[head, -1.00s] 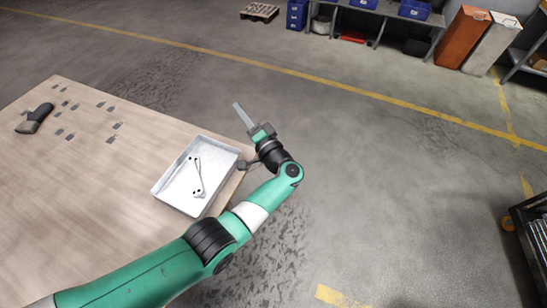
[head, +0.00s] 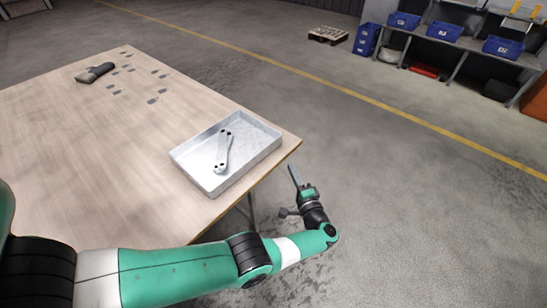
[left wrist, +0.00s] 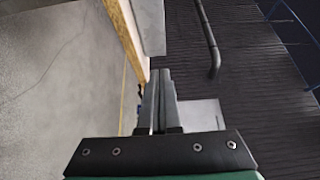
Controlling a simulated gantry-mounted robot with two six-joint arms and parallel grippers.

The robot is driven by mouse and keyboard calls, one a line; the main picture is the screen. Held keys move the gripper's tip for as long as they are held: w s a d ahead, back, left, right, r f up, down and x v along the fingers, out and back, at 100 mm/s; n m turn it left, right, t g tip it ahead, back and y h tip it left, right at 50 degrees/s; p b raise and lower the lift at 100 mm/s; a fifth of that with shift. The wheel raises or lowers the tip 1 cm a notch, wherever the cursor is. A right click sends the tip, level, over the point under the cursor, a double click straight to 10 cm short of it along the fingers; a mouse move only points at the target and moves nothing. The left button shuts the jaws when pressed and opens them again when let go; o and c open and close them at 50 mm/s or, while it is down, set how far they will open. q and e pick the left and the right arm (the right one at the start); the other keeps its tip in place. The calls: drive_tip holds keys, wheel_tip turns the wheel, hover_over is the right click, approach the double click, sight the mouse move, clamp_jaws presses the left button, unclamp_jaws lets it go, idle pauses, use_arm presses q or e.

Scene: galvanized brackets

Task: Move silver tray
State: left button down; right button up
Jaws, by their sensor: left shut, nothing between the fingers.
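The silver tray (head: 252,141) is shallow and rectangular. It rests on the wooden table near its right corner in the head view. A pale metal bracket (head: 223,150) with dark holes at its ends lies inside it. My left gripper (head: 293,173) is shut and empty, past the table's edge to the right of the tray and apart from it. In the left wrist view its fingers (left wrist: 158,92) are together. A grey surface above them may be part of the tray; I cannot tell. My right gripper is not in view.
The wooden table (head: 90,150) is mostly clear. A dark hand-tool-like object (head: 95,72) and several small grey pieces (head: 130,80) lie at its far end. Open floor (head: 400,190) surrounds its right side. Shelving with blue bins (head: 448,31) and a pallet (head: 327,35) stand far back.

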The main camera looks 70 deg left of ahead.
use_arm(q)
drive_tip(key=b, duration=0.3)
approach(270, 147)
drive_tip(key=w+a, duration=0.4)
drive_tip(key=shift+w+a+f, duration=0.15)
drive_tip(key=shift+a+f, duration=0.1)
drive_tip(key=shift+f, duration=0.05)
drive_tip(key=shift+s+a+r+p, duration=0.4)
drive_tip(key=shift+r+p, duration=0.2)
drive_tip(key=shift+p, duration=0.2)
drive_tip(key=shift+s+a+f+p, duration=0.1)
drive_tip(key=shift+s+a+p, duration=0.1)
drive_tip(key=shift+s, duration=0.3)
drive_tip(key=shift+s+a+f+p, duration=0.1)
drive_tip(key=shift+s+f+p, duration=0.1)
drive_tip(key=shift+s, duration=0.3)
drive_tip(key=shift+s+a, duration=0.1)
drive_tip(key=shift+s, duration=0.3)
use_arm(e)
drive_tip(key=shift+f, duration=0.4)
